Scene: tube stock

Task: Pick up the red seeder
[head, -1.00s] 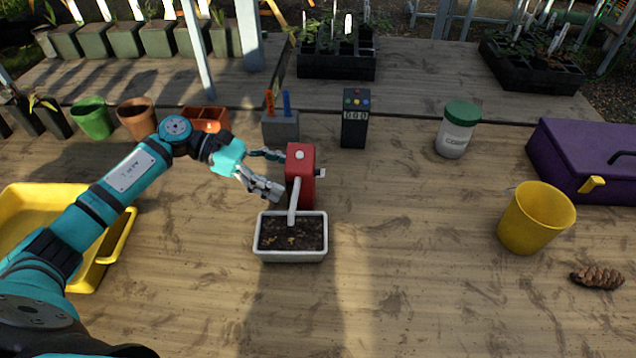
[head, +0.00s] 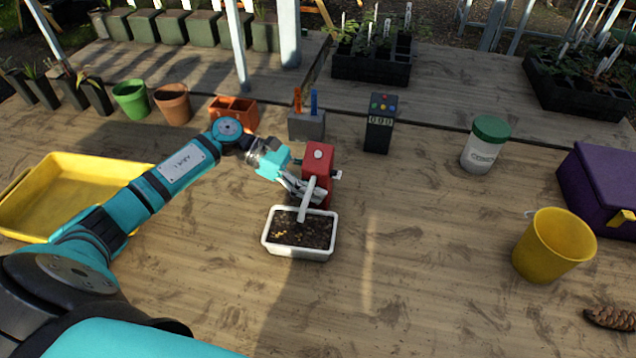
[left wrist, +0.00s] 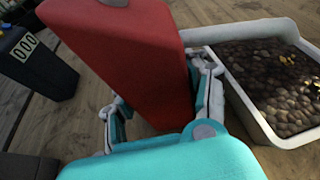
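The red seeder (head: 318,160) stands upright on the wooden table, with a round white button on top and a white spout reaching over a soil-filled white tray (head: 298,253). My left gripper (head: 305,188) is low at the seeder's near left side. In the left wrist view, the red seeder body (left wrist: 130,60) stands between the two fingers of the left gripper (left wrist: 160,100). The fingers look spread, with a small gap on the left side; contact on the right is unclear. The seeder's base is partly hidden. My right gripper is not in view.
A grey holder (head: 307,125) with orange and blue sticks and a black counter box (head: 379,125) stand behind the seeder. A white jar (head: 484,150) and yellow bucket (head: 553,248) are to the right. A yellow tray (head: 75,165) lies left. The front middle table is clear.

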